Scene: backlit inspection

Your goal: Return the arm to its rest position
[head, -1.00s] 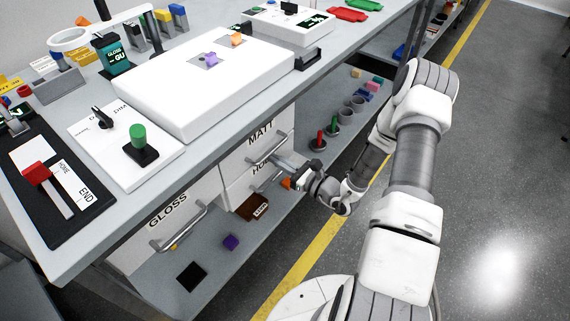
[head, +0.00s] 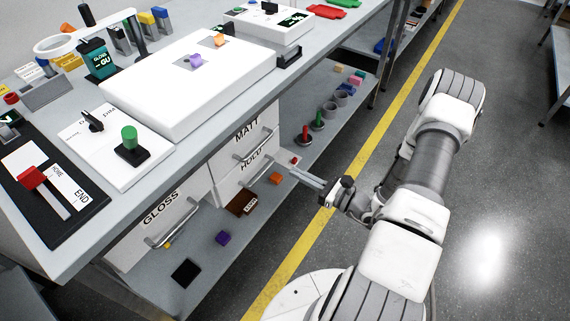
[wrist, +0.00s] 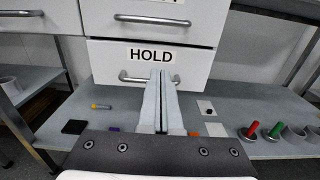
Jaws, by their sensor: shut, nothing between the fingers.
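My gripper (head: 308,179) is off the front of the bench, to the right of the drawers, with its fingers pointing left toward them. In the wrist view my gripper (wrist: 159,100) shows its two fingers together, shut and empty. The fingers overlap the handle of the HOLD drawer (wrist: 110,57) in that view; the head view shows them apart from it. My arm bends over the floor at the right of the bench.
The bench (head: 50,248) carries a white light box (head: 165,100), a red lever and a green button. Drawers MATT, HOLD and GLOSS (head: 160,215) look shut. The lower shelf (head: 215,270) holds small blocks, pegs and cups. The floor (head: 510,180) at the right is clear.

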